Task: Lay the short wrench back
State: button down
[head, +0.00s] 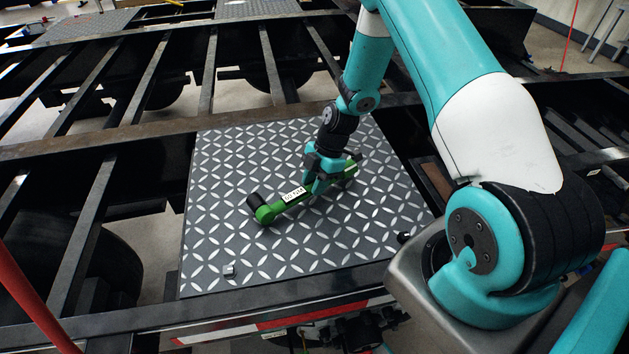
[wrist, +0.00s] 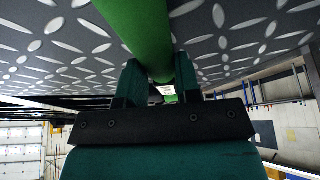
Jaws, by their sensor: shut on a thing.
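The short wrench (head: 290,198) is green with a black socket at its left end and a white label on its handle. It lies along, or just above, the diamond-pattern plate (head: 225,165); I cannot tell whether it touches the plate. My gripper (head: 322,182) is shut on the handle, right of the label. In the wrist view the green handle (wrist: 145,40) passes between the two fingers of my gripper (wrist: 158,80), with the plate surface close beyond it. The fingers hide part of the handle.
Dark trailer frame beams (head: 100,140) surround the plate, with open gaps between them. Two small dark fittings sit near the plate's front edge, one at left (head: 229,270) and one at right (head: 403,237). The plate's left and front areas are bare. A red pole (head: 35,300) stands at lower left.

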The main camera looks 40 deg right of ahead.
jog(key=shift+f+b, duration=0.45)
jog(key=shift+f, duration=0.05)
dwell(0.4)
jog(key=c, duration=0.7)
grip_release()
jog(key=shift+c, duration=0.2)
jog(key=b+v, duration=0.4)
jog(key=v, duration=1.3)
jog(key=s+a+r+m, duration=0.2)
jog(key=s+a+r, duration=0.15)
jog(key=a, duration=0.45)
jog(key=s+a+r+m, duration=0.3)
jog(key=a+r, duration=0.2)
jog(key=a, duration=0.2)
jog(key=s+a+r+m, duration=0.2)
jog(key=s+a, duration=0.3)
jog(key=s, duration=0.3)
jog(key=s+a+r+m, duration=0.2)
jog(key=s+a+m, duration=0.2)
jog(key=s, duration=0.4)
jog(key=shift+a+h, duration=0.3)
jog(key=shift+a, duration=0.15)
